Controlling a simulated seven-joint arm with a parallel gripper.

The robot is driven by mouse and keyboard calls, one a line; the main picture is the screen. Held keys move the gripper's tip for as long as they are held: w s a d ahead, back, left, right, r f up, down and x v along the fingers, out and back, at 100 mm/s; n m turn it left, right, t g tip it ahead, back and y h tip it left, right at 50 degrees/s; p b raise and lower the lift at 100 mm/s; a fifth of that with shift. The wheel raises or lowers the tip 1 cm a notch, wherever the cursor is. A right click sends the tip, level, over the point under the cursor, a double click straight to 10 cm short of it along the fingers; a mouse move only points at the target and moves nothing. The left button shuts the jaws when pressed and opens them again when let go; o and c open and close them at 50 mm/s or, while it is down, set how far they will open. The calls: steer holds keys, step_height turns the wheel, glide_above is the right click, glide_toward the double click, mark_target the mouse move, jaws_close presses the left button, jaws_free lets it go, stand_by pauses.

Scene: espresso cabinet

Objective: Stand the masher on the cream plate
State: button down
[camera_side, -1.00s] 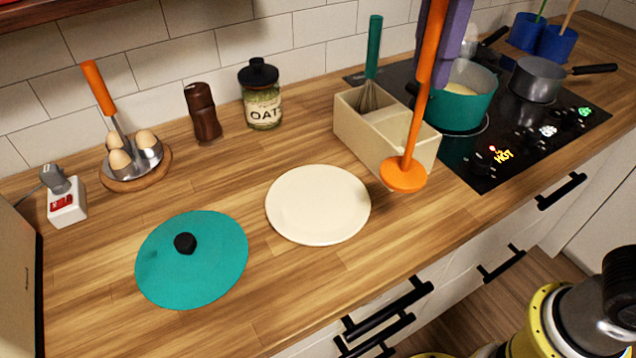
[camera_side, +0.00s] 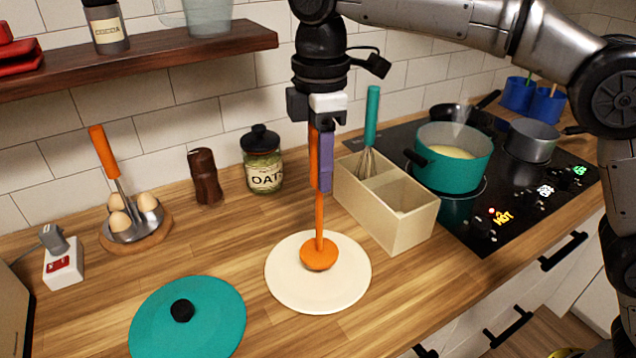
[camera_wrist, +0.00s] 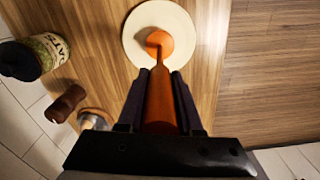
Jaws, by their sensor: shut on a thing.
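The orange masher (camera_side: 319,225) hangs upright from my gripper (camera_side: 321,160), which is shut on its handle. Its round head (camera_side: 319,254) is over the middle of the cream plate (camera_side: 290,285) in the side view. I cannot tell whether the head touches the plate or hovers just above it. In the wrist view the masher handle (camera_wrist: 161,100) runs between the purple fingers of my gripper (camera_wrist: 160,85). Its head shows against the cream plate (camera_wrist: 178,18) there, toward the plate's lower part.
A cream divided box (camera_side: 400,228) with a whisk (camera_side: 370,125) stands right of the plate. A teal lid (camera_side: 205,325) lies front left. An oats jar (camera_side: 262,165) and brown mill (camera_side: 205,178) stand behind. A teal pot (camera_side: 455,165) sits on the hob; a shelf (camera_side: 150,55) overhangs the back left.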

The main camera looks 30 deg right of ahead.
steer(key=shift+w+a+f, duration=0.1)
steer(key=shift+w+f, duration=0.05)
steer(key=shift+f, duration=1.7)
steer(key=c, duration=0.6)
jaws_free()
step_height(320, 180, up, 7)
steer(key=shift+f, duration=0.1)
steer(key=shift+r, duration=0.5)
